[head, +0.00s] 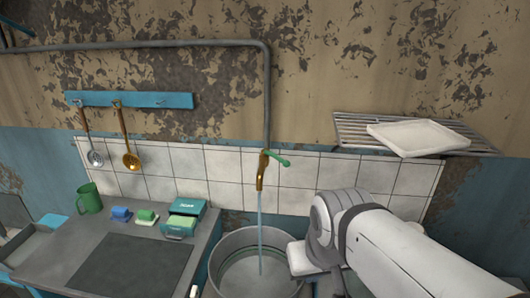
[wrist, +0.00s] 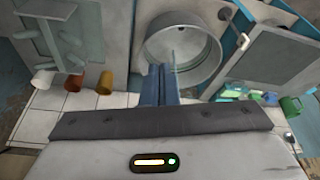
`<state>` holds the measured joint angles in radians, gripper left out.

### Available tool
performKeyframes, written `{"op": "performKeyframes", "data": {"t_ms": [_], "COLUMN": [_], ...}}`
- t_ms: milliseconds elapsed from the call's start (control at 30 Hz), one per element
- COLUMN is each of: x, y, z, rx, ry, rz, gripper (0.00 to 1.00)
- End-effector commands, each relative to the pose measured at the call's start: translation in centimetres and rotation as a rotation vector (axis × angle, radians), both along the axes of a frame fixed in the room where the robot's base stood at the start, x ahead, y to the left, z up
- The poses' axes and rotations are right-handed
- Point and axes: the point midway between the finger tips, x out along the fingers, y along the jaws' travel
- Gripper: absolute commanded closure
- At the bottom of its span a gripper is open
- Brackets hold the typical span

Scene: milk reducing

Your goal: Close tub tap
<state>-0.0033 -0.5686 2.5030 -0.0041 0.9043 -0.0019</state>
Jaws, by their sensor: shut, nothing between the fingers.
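The tub tap (head: 261,172) is a brass spout on a grey pipe against the tiled wall in the head view. Its green handle (head: 277,159) points to the right. A stream of water (head: 260,230) runs from the spout into a round metal tub (head: 222,243). The tub also shows at the top of the wrist view (wrist: 207,62). My gripper (wrist: 161,70) is shut and empty, its fingers pointing toward the tub in the wrist view. In the head view my arm is right of the tap and lower; the fingers are hidden there. I cannot make out the tap in the wrist view.
A wire rack (head: 352,130) with a white tray (head: 415,137) hangs at right above the arm. A counter (head: 90,235) at left holds a green mug (head: 88,198), sponges and a green box (head: 186,215). Ladles hang from a blue rail (head: 150,100). Several cups (wrist: 105,82) show in the wrist view.

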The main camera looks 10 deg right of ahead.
Motion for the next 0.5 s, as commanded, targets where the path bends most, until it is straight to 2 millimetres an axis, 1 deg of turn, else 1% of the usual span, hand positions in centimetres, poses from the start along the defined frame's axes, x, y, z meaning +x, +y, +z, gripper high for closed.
{"op": "performKeyframes", "data": {"t_ms": [167, 267, 367, 467, 500], "x": [0.1, 1.4, 4.7, 9.9, 12.2], "y": [0.0, 0.0, 0.0, 0.3, 0.5], "z": [0.0, 0.3, 1.3, 2.9, 3.5], "rx": [-0.002, -0.018, -0.064, -0.132, -0.165], "ry": [-0.001, -0.01, -0.033, -0.073, -0.093], "rz": [0.002, 0.017, 0.062, 0.11, 0.13], "gripper": [1.0, 1.0, 1.0, 1.0, 1.0]}}
